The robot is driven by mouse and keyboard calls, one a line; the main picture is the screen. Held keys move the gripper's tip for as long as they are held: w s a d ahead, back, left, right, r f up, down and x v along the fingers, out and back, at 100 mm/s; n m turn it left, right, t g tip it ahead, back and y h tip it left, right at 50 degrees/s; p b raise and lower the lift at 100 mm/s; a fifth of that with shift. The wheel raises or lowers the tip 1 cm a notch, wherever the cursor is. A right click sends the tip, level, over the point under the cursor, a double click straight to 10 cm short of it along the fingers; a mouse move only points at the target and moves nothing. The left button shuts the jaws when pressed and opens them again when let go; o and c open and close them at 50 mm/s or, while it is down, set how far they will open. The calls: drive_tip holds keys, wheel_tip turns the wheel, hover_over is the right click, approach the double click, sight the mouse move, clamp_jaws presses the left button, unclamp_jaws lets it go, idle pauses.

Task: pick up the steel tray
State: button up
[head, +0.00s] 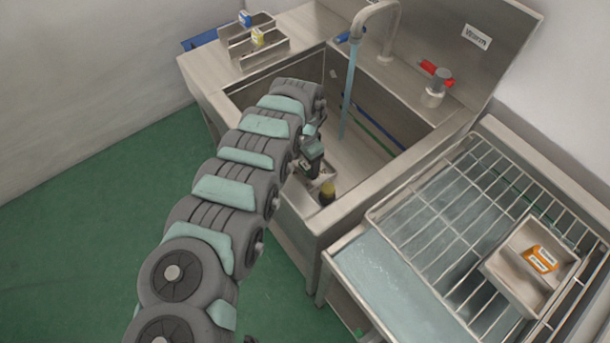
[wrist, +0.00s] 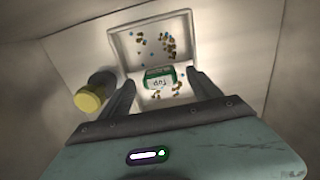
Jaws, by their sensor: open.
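A shallow steel tray (wrist: 124,48) lies on the sink floor in the wrist view. It holds brown and blue bits and a small white-and-green labelled box (wrist: 160,82). In the head view my gripper (head: 314,163) reaches down into the sink and hides most of this tray. In the wrist view my gripper (wrist: 164,88) is open, its fingers on either side of the tray's near part and the box. I cannot tell whether the fingers touch the tray. Another steel tray (head: 507,275), with an orange-and-white box (head: 540,258), sits on the wire rack.
A dark, yellow-capped bottle (wrist: 88,101) stands close left of my gripper in the wrist view. Water runs from the faucet (head: 372,18) into the sink (head: 372,165). The wire rack (head: 452,222) is at right. A divided steel holder (head: 245,52) with small boxes stands at back left.

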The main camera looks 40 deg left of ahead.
wheel_tip(320, 180, down, 2)
drive_tip(key=shift+f+b, duration=0.2)
drive_tip(key=shift+b, duration=0.1)
drive_tip(key=shift+r, duration=0.1)
drive_tip(key=shift+c, duration=0.4)
clamp_jaws()
